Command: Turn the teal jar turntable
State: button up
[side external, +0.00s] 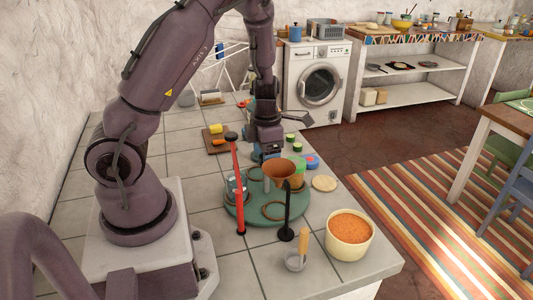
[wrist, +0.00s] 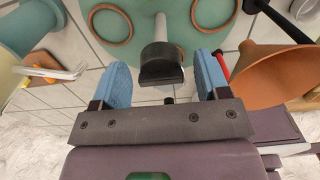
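The teal turntable (side external: 245,213) lies on the tiled counter and carries rings, a glass jar (side external: 234,186) and other items. It fills the top of the wrist view (wrist: 186,38). A grey post with a black end (wrist: 161,66) stands between and slightly ahead of my blue fingertips; I cannot tell whether they touch it. My gripper (wrist: 163,76) is open, with a wide gap between the fingers. In the side view my gripper (side external: 266,153) is at the turntable's far edge, partly hidden behind a terracotta funnel (side external: 279,171).
A red upright pole (side external: 238,190) and a black upright tool (side external: 287,212) stand close to the turntable. A tub of orange grains (side external: 349,232) sits at the front right. A cutting board (side external: 216,143) lies behind left. Bare tiles lie left of the turntable.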

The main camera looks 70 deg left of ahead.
jog(key=shift+r, duration=4)
jog(key=m, duration=0.2)
jog(key=shift+s+m, duration=0.15)
jog(key=shift+m, duration=0.25)
jog(key=s+d+r+m+h, duration=0.1)
jog(key=d+r+m, duration=0.1)
jog(key=d+m, duration=0.65)
jog(key=s+d+r+m+h, duration=0.1)
jog(key=s+d+r+m, duration=0.15)
jog(key=m, duration=1.05)
jog(key=s+d+r+m+t+y, duration=0.1)
jog(key=s+d+r+m+t, duration=0.1)
jog(key=r+m, duration=0.3)
jog(key=s+d+r+m+t+y, duration=0.1)
jog(key=s+d+r+m+t, duration=0.2)
jog(key=r+m, duration=0.3)
jog(key=shift+d+m+t, duration=0.3)
jog(key=shift+d+m, duration=0.15)
jog(key=shift+d, duration=0.1)
